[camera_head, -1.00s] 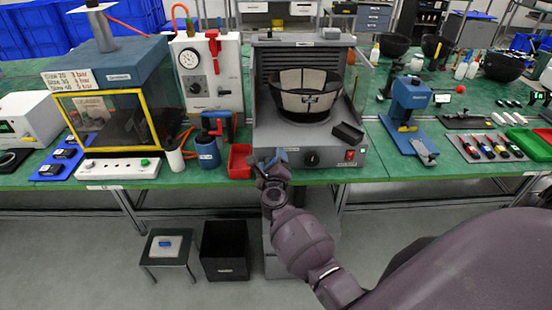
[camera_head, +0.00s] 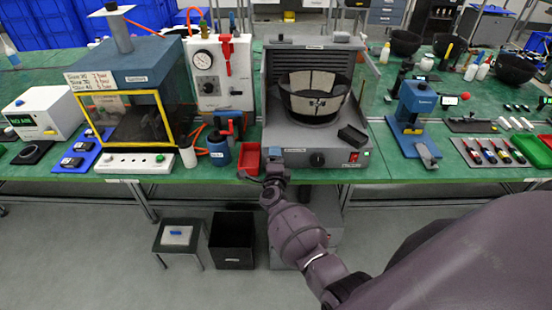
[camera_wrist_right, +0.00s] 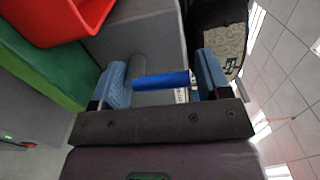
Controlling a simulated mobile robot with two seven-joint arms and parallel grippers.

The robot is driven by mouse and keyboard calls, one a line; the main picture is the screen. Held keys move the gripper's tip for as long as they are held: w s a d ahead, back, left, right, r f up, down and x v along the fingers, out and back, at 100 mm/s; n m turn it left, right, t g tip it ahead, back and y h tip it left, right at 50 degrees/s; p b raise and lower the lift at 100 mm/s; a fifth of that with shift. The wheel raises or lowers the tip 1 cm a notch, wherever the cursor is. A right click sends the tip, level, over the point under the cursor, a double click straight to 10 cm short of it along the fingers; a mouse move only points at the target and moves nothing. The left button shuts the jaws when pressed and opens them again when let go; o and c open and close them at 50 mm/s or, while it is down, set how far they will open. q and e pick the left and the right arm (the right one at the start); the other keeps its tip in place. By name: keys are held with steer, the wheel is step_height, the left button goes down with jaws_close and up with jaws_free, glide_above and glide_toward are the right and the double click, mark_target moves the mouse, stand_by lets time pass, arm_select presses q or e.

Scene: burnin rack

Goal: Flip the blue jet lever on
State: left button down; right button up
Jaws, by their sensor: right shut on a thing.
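The blue jet lever (camera_wrist_right: 162,80) shows in the right wrist view as a short blue bar between the two light-blue fingers of my right gripper (camera_wrist_right: 163,82). The fingers are on either side of it, and my right gripper is shut on it. In the head view my right gripper (camera_head: 274,158) is at the front left edge of the grey machine (camera_head: 297,159), beside its black knob (camera_head: 317,159). The lever is largely hidden there by the gripper. My left gripper is not in view.
A red tray (camera_head: 249,160) lies just left of my right gripper and also shows in the wrist view (camera_wrist_right: 66,18). A blue mug (camera_head: 219,151) stands further left. A black bin (camera_head: 232,243) and a stool (camera_head: 178,235) stand below.

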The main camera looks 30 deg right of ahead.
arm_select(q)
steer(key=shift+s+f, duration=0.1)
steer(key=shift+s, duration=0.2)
arm_select(e)
steer(key=shift+r, duration=0.1)
steer(key=o, duration=0.9)
steer(key=shift+c, duration=0.2)
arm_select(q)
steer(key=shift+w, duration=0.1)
arm_select(e)
steer(key=shift+a, duration=0.1)
steer(key=shift+s+a, duration=0.15)
steer(key=shift+s, duration=0.15)
arm_select(q)
steer(key=p, duration=0.1)
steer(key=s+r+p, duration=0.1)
steer(key=p, duration=0.1)
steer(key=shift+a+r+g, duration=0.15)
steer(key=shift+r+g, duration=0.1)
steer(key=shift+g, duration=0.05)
arm_select(e)
steer(key=v, duration=1)
